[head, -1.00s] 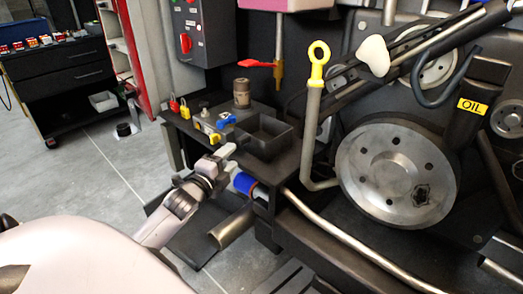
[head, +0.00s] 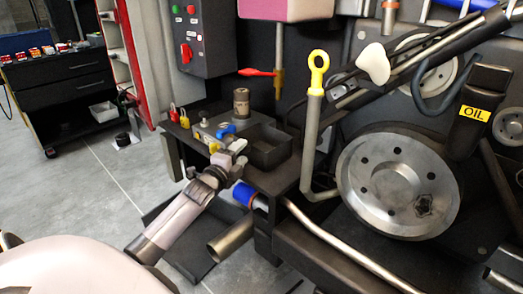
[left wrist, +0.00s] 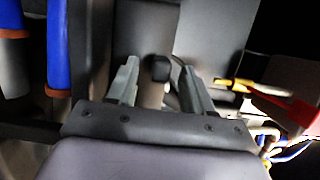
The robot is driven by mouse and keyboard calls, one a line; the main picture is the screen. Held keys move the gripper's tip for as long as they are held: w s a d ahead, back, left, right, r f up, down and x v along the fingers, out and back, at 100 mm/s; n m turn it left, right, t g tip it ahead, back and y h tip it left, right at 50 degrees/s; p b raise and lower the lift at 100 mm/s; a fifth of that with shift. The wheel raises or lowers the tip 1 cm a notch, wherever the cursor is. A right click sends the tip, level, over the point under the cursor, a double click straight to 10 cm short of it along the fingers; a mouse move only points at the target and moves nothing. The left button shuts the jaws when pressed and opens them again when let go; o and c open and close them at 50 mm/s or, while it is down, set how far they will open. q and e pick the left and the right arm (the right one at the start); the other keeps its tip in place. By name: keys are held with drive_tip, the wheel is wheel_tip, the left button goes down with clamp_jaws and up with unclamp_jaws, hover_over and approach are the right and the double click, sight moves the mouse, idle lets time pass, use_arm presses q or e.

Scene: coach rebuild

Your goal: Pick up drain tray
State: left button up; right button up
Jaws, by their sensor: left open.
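A flat dark tray with a low rim (head: 160,222), which looks like the drain tray, lies on the floor below the shelf. My left arm and a grey pipe end cover part of it. My left gripper (head: 237,153) is well above it, at the front edge of the shelf. In the left wrist view the two grey fingers (left wrist: 160,85) stand apart, with a small black knob (left wrist: 160,68) showing between them. I cannot tell whether they touch it. I cannot make out the floor tray in that view. My right gripper is not in view.
The shelf carries an open black bin (head: 272,145), padlocks (head: 179,119) and small fittings. A blue tube (head: 243,194) and a grey pipe end (head: 230,240) jut out below it. A large pulley (head: 398,182) is at right.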

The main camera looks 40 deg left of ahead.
use_arm(q)
clamp_jaws()
drive_tip(key=shift+r, duration=0.15)
